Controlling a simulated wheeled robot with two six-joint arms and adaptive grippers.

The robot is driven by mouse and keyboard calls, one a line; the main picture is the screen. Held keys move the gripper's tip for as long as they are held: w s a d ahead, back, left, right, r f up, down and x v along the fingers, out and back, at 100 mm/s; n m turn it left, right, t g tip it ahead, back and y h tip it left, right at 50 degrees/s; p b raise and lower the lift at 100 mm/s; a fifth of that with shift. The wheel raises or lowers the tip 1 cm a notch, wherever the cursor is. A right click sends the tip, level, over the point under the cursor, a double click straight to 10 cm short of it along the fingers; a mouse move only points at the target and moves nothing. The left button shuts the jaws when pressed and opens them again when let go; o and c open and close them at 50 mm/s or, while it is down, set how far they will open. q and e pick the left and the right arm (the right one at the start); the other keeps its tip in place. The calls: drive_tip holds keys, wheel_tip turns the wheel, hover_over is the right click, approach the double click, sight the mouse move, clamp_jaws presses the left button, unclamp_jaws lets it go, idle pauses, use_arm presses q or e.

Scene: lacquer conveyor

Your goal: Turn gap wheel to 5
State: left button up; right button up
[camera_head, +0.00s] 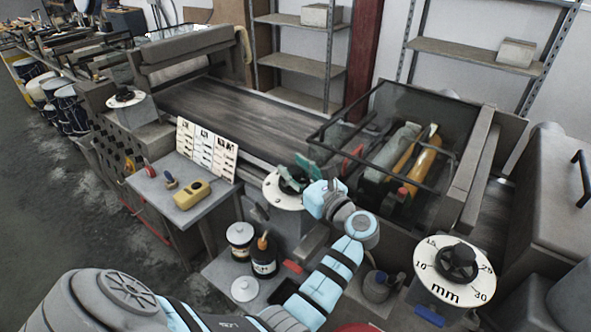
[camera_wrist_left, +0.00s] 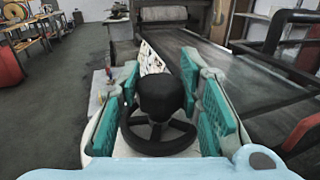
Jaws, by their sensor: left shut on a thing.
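A black handwheel (camera_wrist_left: 158,138) with an upright knob (camera_wrist_left: 160,97) stands between the teal fingers of my left gripper (camera_head: 299,174) in the left wrist view. The gripper is shut on this wheel, with one finger on each side. In the head view the wheel sits on a white dial (camera_head: 283,197) beside the conveyor, and the fingers mostly cover it. The dial's marks are too small or hidden to read. Another black handwheel (camera_head: 458,262) sits on a larger dial (camera_head: 430,280) at the lower right, marked 10, 15, 25, 30 and mm. My right gripper is not in view.
A glass-sided guard (camera_head: 430,110) with a dark frame covers rollers right of the gripper. A small table (camera_head: 150,187) with a yellow tool (camera_head: 192,194) and white cards (camera_head: 208,150) stands to the left. Cans (camera_head: 240,236) stand below the dial. The conveyor belt (camera_head: 220,110) runs behind.

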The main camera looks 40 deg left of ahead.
sight(293, 170)
use_arm(q)
drive_tip(key=o, duration=1)
drive_tip(key=shift+f, duration=0.1)
drive_tip(key=shift+c, duration=0.2)
drive_tip(key=shift+o, duration=0.8)
drive_tip(key=shift+a, duration=0.2)
drive_tip(key=shift+d+r, duration=0.1)
drive_tip(key=shift+r, duration=0.3)
wheel_tip(293, 170, up, 9)
drive_tip(key=shift+r, duration=0.1)
